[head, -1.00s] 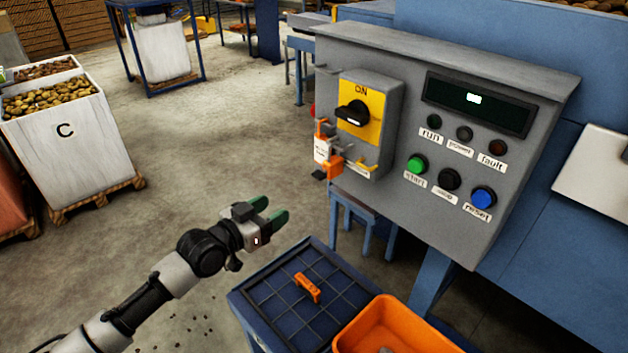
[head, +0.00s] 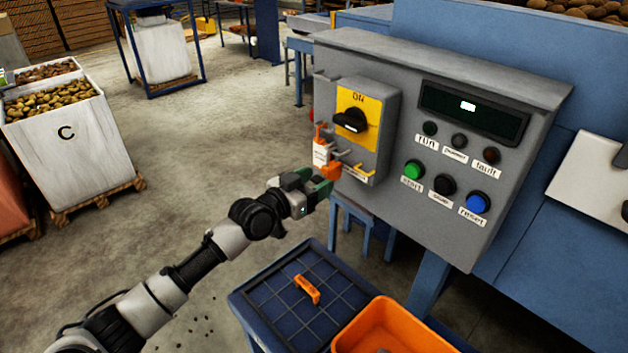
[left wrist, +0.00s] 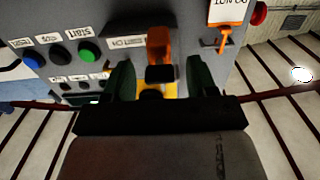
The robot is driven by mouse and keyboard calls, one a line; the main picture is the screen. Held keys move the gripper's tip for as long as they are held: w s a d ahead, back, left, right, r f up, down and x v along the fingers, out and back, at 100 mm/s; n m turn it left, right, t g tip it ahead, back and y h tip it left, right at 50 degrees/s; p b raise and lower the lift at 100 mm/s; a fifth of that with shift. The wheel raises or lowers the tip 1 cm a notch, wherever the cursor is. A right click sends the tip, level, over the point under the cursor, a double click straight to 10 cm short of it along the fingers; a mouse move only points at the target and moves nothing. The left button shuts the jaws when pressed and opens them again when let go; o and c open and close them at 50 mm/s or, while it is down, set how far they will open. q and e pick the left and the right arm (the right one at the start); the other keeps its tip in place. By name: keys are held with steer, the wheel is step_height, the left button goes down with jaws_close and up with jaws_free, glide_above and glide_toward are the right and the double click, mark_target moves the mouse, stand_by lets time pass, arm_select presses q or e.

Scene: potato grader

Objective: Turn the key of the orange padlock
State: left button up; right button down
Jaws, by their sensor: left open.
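The orange padlock (head: 333,169) hangs at the lower left of the isolator box on the grey control panel. In the left wrist view the padlock (left wrist: 160,42) shows between my fingers, with its black key (left wrist: 159,74) at its lower end. My left gripper (head: 323,184) is open just below and in front of the padlock and partly hides it in the head view. In the left wrist view its green fingers (left wrist: 160,82) stand on either side of the key, apart from each other. I cannot tell whether they touch it. My right gripper is out of view.
The yellow isolator plate (head: 359,118) carries a black rotary handle (head: 350,121). A white tag (head: 320,152) hangs left of the padlock. Panel buttons sit to the right. Below stand a blue gridded table (head: 270,308) with an orange handle-like piece (head: 307,289) and an orange bin (head: 420,335).

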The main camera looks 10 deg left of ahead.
arm_select(q)
steer(key=shift+c, duration=0.3)
steer(key=c, duration=0.9)
steer(key=shift+o, duration=0.2)
